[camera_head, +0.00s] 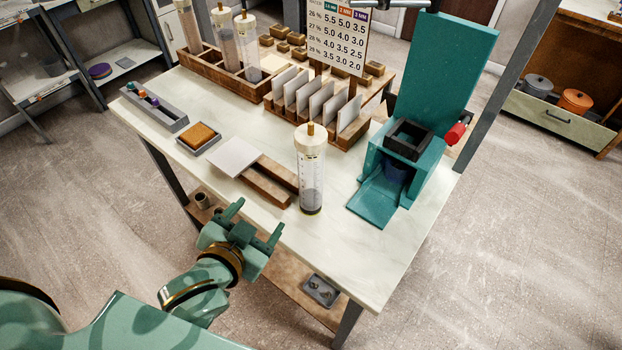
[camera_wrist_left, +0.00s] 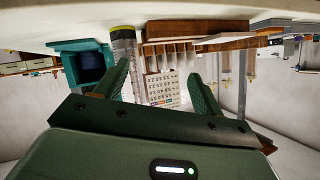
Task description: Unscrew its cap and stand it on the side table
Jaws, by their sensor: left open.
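A clear graduated cylinder (camera_head: 312,185) stands upright near the front edge of the white worktable, with dark grey material in its lower part. A cream cap (camera_head: 310,140) with a brown knob closes its top. My left gripper (camera_head: 258,215) is open and empty, in front of the table edge, left of the cylinder and apart from it. In the left wrist view, which looks upside down, the cylinder (camera_wrist_left: 124,45) shows beyond the open gripper (camera_wrist_left: 158,72). My right gripper is out of view. I cannot tell which surface is the side table.
Right of the cylinder stands a teal press-like box (camera_head: 405,160) with a red knob. Wooden bars and a white tile (camera_head: 233,157) lie left of it. Behind are a wooden rack of white cards (camera_head: 340,133), a number chart (camera_head: 337,38) and several more cylinders in a wooden rack (camera_head: 208,75).

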